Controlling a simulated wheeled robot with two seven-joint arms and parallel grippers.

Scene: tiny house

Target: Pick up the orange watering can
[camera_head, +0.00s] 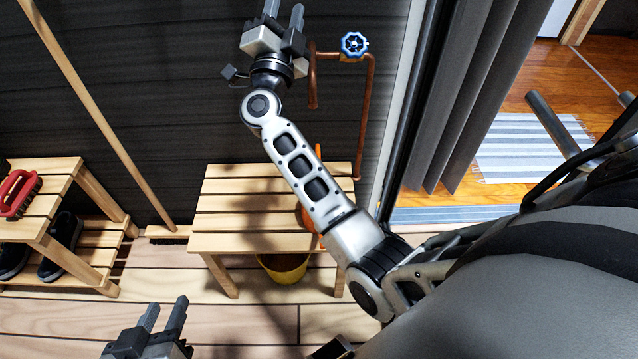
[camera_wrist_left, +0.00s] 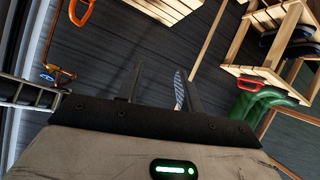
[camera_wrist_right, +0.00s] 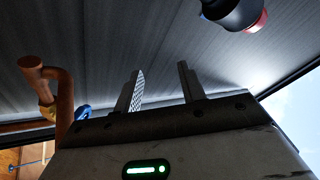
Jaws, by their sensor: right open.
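The orange watering can (camera_head: 306,218) is at the right end of the slatted wooden bench (camera_head: 232,203). My right arm hides most of it in the head view, leaving only small orange parts showing. An orange loop, apparently its handle (camera_wrist_left: 82,12), shows at the top left of the left wrist view. My left gripper (camera_head: 164,314) is low at the front left, open and empty, well apart from the can. My right gripper (camera_head: 284,12) is raised near the dark wall, above and beyond the bench, open and empty. The can is not visible in the right wrist view.
A copper pipe (camera_head: 369,120) with a blue valve (camera_head: 354,44) is on the wall right of my right gripper. A yellow bucket (camera_head: 285,270) sits under the bench. A shoe rack (camera_head: 62,250) with a red brush (camera_head: 17,193) stands left; a broom (camera_head: 110,130) leans between.

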